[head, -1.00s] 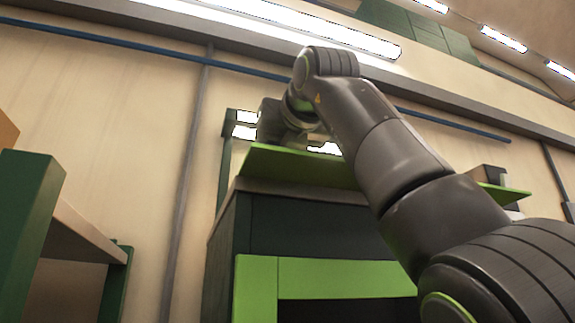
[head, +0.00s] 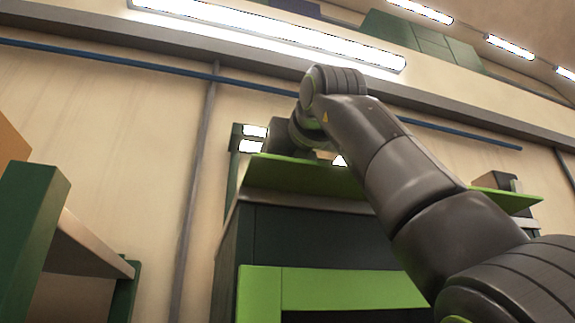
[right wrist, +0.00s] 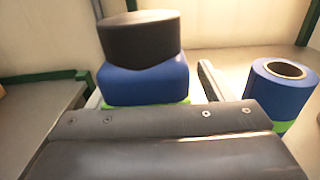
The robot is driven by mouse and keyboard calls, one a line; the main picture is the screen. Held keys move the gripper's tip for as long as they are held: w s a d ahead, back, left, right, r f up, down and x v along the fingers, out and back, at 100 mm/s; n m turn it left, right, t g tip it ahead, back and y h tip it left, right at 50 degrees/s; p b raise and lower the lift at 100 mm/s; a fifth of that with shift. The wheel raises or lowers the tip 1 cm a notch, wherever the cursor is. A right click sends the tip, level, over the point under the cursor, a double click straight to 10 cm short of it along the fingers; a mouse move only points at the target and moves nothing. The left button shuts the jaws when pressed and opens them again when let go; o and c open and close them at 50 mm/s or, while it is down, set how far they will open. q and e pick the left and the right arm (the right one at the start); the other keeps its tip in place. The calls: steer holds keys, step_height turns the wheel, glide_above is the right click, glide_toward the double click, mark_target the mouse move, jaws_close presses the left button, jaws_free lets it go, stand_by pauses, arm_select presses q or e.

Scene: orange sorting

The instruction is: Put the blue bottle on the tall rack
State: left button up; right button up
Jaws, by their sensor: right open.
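The blue bottle (right wrist: 145,82), a squarish blue body with a wide black cap, stands upright in the right wrist view. A green strip shows at its foot. My right gripper (right wrist: 152,98) is open, its dark body across the bottom of that view. One finger shows just right of the bottle; the other side is mostly hidden. I cannot tell whether either touches it. In the head view my right arm reaches up over a dark cabinet with a green top (head: 300,176), and its fingers cannot be made out. My left gripper is not in view. I cannot tell which furniture is the tall rack.
A blue cylinder (right wrist: 283,88) with an open round top and a green band stands to the right in the wrist view. A shelf unit with green posts (head: 30,225) is at the left in the head view. A wall and ceiling lamps lie behind.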

steer(key=shift+s+a+r, duration=0.1)
steer(key=shift+s+r, duration=0.05)
steer(key=shift+s, duration=0.1)
steer(key=b+v, duration=0.5)
steer(key=v, duration=0.6)
steer(key=shift+s, duration=0.25)
